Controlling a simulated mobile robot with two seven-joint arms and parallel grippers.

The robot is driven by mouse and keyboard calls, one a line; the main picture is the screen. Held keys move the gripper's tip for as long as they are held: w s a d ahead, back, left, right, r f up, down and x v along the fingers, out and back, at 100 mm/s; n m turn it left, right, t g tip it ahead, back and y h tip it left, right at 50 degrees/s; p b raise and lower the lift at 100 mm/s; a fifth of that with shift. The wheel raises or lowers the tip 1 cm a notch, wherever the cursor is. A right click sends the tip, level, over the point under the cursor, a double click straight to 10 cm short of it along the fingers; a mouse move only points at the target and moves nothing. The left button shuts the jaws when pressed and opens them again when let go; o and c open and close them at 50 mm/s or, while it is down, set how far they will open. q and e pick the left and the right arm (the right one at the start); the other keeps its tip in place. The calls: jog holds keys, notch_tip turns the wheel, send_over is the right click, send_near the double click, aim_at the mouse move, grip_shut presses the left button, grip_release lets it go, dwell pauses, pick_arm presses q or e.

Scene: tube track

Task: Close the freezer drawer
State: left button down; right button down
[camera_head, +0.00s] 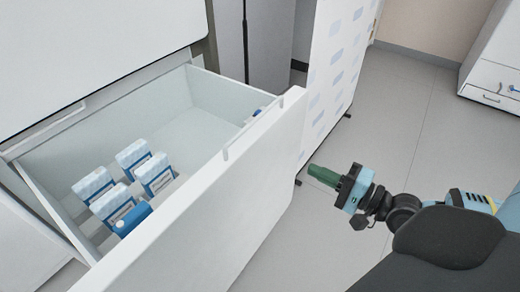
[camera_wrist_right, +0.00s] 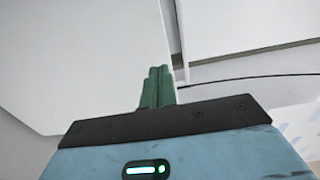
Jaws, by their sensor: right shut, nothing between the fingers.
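The freezer drawer (camera_head: 215,205) is pulled out toward me, its white front panel standing clear of the freezer body (camera_head: 90,50). Inside it stand several white-and-blue cartons (camera_head: 131,157) and a blue item (camera_head: 132,220). My right gripper (camera_head: 318,171) has green fingers, which are shut with nothing between them. It is just right of the drawer front's far end, with the tips pointing at it; I cannot tell whether they touch. In the right wrist view the green fingers (camera_wrist_right: 157,88) show against a large white surface. My left gripper is out of view.
A white panel with blue marks (camera_head: 335,60) stands behind the drawer's far end. A white cabinet (camera_head: 493,65) is at the upper right. The grey floor (camera_head: 405,110) between them is clear.

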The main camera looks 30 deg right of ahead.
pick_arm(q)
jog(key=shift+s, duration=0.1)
pick_arm(e)
jog(key=shift+w+r, duration=0.1)
send_near(258, 143)
jog(key=p+x, duration=0.1)
jog(key=x, duration=0.5)
jog(key=shift+a, duration=0.1)
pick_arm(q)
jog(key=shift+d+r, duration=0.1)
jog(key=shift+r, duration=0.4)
pick_arm(e)
jog(key=shift+w+a, duration=0.15)
jog(key=shift+w, duration=0.2)
jog(key=shift+w, duration=0.15)
